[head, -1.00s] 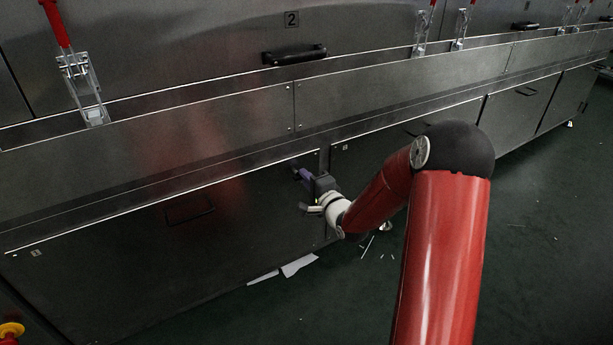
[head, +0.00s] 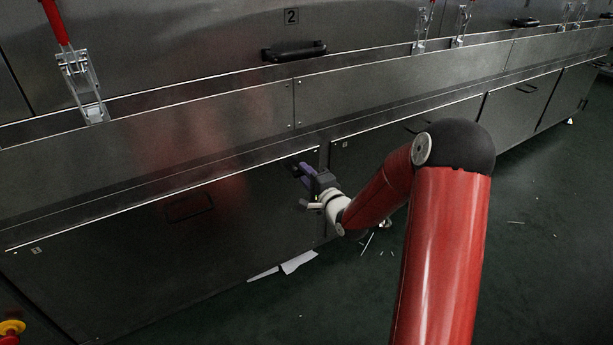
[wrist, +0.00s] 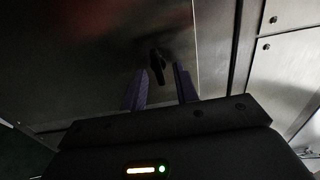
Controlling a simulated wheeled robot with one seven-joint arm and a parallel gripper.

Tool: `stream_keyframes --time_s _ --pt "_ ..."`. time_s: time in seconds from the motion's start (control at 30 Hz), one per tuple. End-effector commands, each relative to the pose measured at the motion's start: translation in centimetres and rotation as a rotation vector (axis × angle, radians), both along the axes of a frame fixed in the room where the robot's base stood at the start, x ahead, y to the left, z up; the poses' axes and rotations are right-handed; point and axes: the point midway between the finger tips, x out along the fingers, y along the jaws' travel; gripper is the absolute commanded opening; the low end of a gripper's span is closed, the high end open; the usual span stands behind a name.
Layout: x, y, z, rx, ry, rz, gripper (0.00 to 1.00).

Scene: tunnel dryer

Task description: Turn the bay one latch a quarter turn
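The latch (wrist: 157,64) is a small dark handle on the dark lower panel (head: 130,235), seen in the wrist view just ahead of my fingertips. It appears roughly upright in that picture, with a wider part at its top. My gripper (wrist: 158,78) is open, with one purple finger to the left of the latch and one to the right. Whether either finger touches it cannot be told. In the head view my gripper (head: 301,170) is at the panel's upper right corner, and the latch is not clearly visible there.
A recessed handle (head: 188,207) is on the same panel. A black bar handle (head: 294,52) and clamps with red grips (head: 80,80) are higher up. White paper scraps (head: 298,262) lie on the green floor. Open floor (head: 545,220) extends to the right.

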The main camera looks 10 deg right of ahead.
Motion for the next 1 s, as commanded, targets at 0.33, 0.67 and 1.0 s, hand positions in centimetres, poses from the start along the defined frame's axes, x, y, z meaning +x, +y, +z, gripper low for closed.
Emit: stream_keyframes --time_s 0.33,0.67,1.0 --pt "-4.0 -1.4 0.0 -0.001 0.002 -0.002 0.30" --pt "-7.3 -2.4 0.0 0.000 0.000 -0.001 0.30" --pt "-7.4 -2.4 0.0 0.000 0.000 0.000 0.30"
